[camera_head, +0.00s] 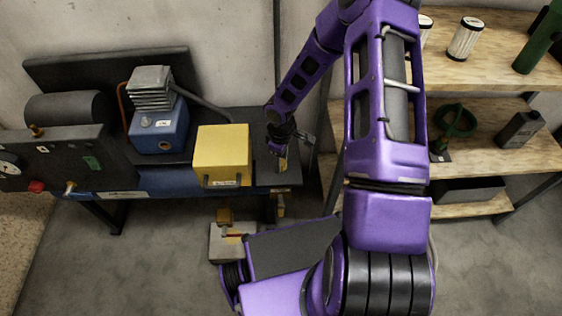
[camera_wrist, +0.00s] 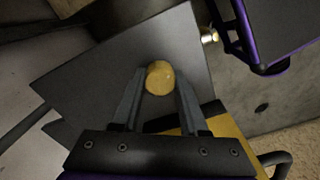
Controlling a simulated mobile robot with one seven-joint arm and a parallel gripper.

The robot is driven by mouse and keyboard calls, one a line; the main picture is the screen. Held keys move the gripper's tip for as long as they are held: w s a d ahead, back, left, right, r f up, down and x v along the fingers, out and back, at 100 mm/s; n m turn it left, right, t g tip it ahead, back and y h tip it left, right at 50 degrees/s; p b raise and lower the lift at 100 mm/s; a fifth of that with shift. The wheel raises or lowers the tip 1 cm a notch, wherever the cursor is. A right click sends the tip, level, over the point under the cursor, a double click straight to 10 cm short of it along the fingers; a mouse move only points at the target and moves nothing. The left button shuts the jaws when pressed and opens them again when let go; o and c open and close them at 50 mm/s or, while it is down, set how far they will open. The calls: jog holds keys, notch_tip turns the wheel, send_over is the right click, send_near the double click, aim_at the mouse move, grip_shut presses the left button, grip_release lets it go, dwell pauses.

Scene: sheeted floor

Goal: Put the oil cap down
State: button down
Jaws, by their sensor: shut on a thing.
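The oil cap (camera_wrist: 160,77) is a small round yellow piece, seen from above in the wrist view. My gripper (camera_wrist: 160,85) is shut on it, with one grey finger on each side. In the head view my gripper (camera_head: 282,158) is low over the right end of the dark bench top (camera_head: 286,177), just right of a yellow box. A small yellowish bit shows at its fingers there. I cannot tell whether the cap touches the bench top or is slightly above it.
The yellow box (camera_head: 221,154) with a front handle stands close left of my gripper. A blue compressor (camera_head: 158,130) is further left. The bench top's right edge is near.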

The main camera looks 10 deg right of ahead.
jog(key=shift+f, duration=0.15)
jog(key=shift+c, duration=2.2)
grip_release()
notch_tip(320, 180, up, 12)
jog(key=p, duration=0.3)
jog(key=shift+r, duration=0.2)
